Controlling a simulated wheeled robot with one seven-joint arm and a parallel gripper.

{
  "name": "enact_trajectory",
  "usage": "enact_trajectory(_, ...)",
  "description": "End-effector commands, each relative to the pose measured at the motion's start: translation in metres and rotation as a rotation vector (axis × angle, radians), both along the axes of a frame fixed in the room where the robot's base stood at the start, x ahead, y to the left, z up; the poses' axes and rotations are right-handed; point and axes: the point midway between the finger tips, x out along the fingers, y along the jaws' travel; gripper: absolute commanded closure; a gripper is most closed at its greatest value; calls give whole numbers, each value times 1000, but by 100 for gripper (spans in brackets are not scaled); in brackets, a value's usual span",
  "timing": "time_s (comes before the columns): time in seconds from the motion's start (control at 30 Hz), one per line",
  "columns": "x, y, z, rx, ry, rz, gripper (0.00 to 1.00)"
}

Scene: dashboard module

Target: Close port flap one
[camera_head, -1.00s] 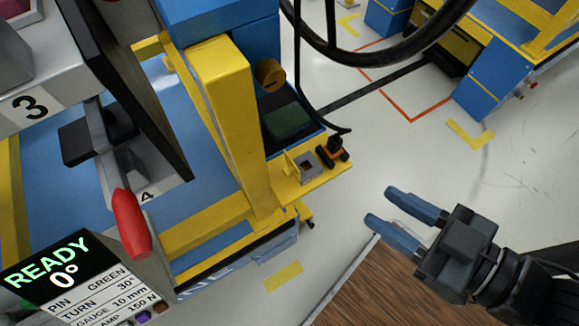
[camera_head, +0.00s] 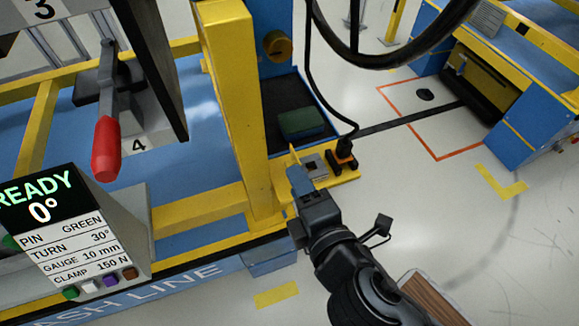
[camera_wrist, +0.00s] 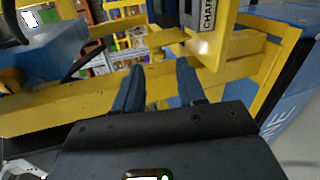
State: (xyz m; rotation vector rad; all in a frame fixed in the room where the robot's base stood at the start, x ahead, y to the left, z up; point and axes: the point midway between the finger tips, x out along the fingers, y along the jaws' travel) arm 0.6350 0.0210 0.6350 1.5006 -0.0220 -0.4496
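In the head view, a small grey port (camera_head: 315,167) sits on a yellow shelf at the foot of the yellow post. A thin yellow plate (camera_head: 294,153), which looks like its raised flap, stands at the port's left edge. No number on it is readable. My gripper (camera_head: 298,174) is just in front of the port, and its blue fingers overlap the port's near left side in the picture. In the wrist view my gripper (camera_wrist: 157,72) has its two fingers apart with nothing between them. I cannot tell whether a finger touches the plate.
A black and orange fitting (camera_head: 344,152) with a cable stands right of the port. The yellow post (camera_head: 235,110) rises close on the left. A red-handled clamp (camera_head: 106,150) and a READY display (camera_head: 42,205) are farther left. Open floor lies to the right.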

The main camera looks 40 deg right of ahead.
Motion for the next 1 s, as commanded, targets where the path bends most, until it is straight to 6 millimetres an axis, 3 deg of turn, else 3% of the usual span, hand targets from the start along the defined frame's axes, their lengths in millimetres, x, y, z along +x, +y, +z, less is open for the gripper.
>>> enact_trajectory(0.4,53,-17,-15,3,-3,1,60)
enact_trajectory(0.77,59,-19,-17,4,-1,1,60)
enact_trajectory(1.0,59,-19,-17,4,-1,1,80)
